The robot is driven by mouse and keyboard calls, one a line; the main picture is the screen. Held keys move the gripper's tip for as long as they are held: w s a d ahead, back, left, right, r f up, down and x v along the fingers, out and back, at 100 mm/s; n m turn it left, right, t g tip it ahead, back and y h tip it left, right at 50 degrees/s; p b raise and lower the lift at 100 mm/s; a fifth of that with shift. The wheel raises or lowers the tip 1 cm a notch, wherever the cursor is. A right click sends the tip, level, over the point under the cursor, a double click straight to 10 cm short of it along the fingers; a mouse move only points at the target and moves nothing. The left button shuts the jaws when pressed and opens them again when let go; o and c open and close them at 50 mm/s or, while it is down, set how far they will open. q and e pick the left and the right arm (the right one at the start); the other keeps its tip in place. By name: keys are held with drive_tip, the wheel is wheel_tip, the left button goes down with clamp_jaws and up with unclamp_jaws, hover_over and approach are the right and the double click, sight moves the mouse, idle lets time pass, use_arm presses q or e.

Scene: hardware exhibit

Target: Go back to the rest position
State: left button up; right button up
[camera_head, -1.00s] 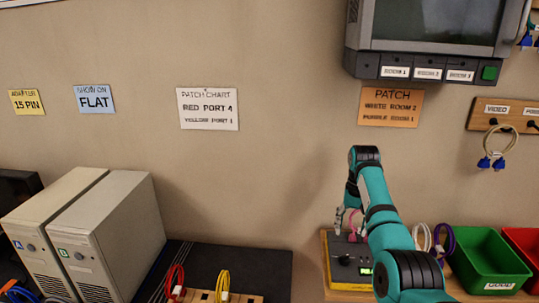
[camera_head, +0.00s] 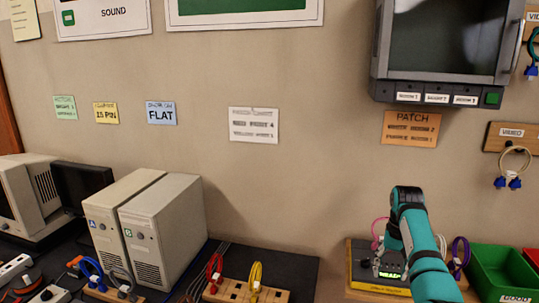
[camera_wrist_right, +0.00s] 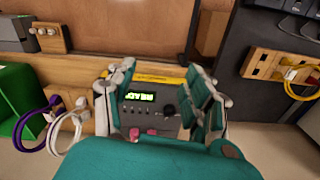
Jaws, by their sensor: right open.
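My right gripper (camera_head: 384,257) is at the tester box (camera_head: 362,288), a dark box with a yellow edge on a wooden board, in the head view. In the right wrist view the right gripper (camera_wrist_right: 160,92) has its fingers spread apart, with the tester box (camera_wrist_right: 150,112) and its lit green display beyond and between them. Nothing is held between the fingers. A pink cable (camera_head: 375,233) loops beside the gripper; pink plugs (camera_wrist_right: 138,134) show on the box front in the wrist view. My left gripper is in no view.
White and purple cables (camera_head: 459,253) and a green bin (camera_head: 493,270) stand right of the box. Two beige computer towers (camera_head: 160,225) and a wooden holder (camera_head: 236,290) with red and yellow cables are at left.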

drive_tip(key=s+a+f+n+b, duration=0.1)
drive_tip(key=s+f, duration=0.5)
drive_tip(key=f, duration=0.8)
drive_tip(key=s+f+n+h+b, duration=0.1)
drive_tip(key=s+f, duration=0.5)
drive_tip(key=f, duration=0.9)
drive_tip(key=s+a+f+n+b, duration=0.15)
drive_tip(key=s+f, duration=0.45)
drive_tip(key=f, duration=0.8)
drive_tip(key=s+a+f+n+b, duration=0.1)
drive_tip(key=s+f, duration=0.6)
drive_tip(key=s, duration=0.3)
drive_tip(key=s+a+f+n, duration=0.2)
drive_tip(key=s+f, duration=0.5)
drive_tip(key=s, duration=0.3)
use_arm(q)
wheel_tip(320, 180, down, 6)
drive_tip(key=b, duration=0.1)
use_arm(e)
drive_tip(key=s+a+f, duration=0.2)
drive_tip(key=s, duration=0.8)
drive_tip(key=s+a+f+y, duration=0.1)
drive_tip(key=s+f, duration=0.2)
drive_tip(key=s, duration=0.7)
drive_tip(key=shift+a+n+t, duration=0.4)
drive_tip(key=shift+n, duration=0.05)
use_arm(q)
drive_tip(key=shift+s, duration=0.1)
